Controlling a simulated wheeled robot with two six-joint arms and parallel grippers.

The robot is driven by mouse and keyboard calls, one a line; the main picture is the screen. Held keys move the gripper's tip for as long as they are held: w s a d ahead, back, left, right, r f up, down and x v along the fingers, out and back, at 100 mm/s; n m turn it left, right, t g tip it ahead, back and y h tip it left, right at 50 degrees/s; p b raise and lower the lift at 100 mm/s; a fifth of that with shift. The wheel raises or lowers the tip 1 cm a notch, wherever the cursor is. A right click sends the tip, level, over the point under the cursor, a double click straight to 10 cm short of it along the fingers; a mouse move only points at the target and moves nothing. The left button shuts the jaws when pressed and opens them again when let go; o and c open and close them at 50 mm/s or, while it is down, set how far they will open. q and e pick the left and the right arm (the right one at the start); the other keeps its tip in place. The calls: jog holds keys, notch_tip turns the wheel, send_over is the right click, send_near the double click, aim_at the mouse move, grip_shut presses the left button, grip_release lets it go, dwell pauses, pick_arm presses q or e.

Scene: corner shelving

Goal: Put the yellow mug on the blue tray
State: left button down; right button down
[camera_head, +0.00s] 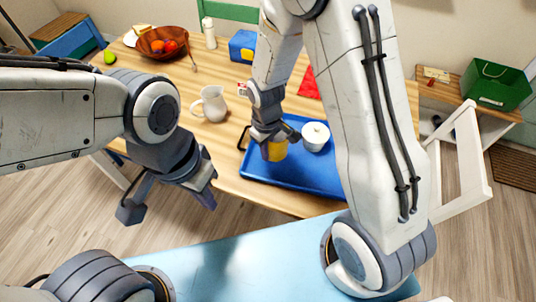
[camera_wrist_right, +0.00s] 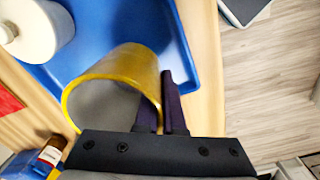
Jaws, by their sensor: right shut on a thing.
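The yellow mug (camera_head: 276,151) is in my right gripper (camera_head: 266,138), over the left part of the blue tray (camera_head: 300,180). In the right wrist view, the mug (camera_wrist_right: 120,80) shows its open rim and grey inside, and the right gripper's dark fingers (camera_wrist_right: 165,108) are closed at its side. The tray (camera_wrist_right: 95,25) lies behind it; I cannot tell whether the mug's base touches it. My left gripper (camera_head: 168,203) is open and empty, in front of the table's left edge.
A cream jug (camera_head: 211,104), a blue box (camera_head: 243,46), a red napkin (camera_head: 308,84) and a brown fruit bowl (camera_head: 164,41) are on the wooden table. The tray's front part is bare.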

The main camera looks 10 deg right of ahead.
aim_at(264, 163)
jog(key=shift+w+a+f, duration=0.1)
jog(key=shift+w+f, duration=0.2)
jog(key=shift+w, duration=0.25)
jog(key=shift+w+a+f, duration=0.1)
jog(key=shift+w+f, duration=0.2)
jog(key=shift+w, duration=0.2)
jog(key=shift+f, duration=0.25)
jog(key=shift+w+f, duration=0.1)
jog(key=shift+f, duration=1.75)
jog(key=shift+f, duration=0.2)
jog(key=c, duration=1)
grip_release()
jog(key=shift+r, duration=0.1)
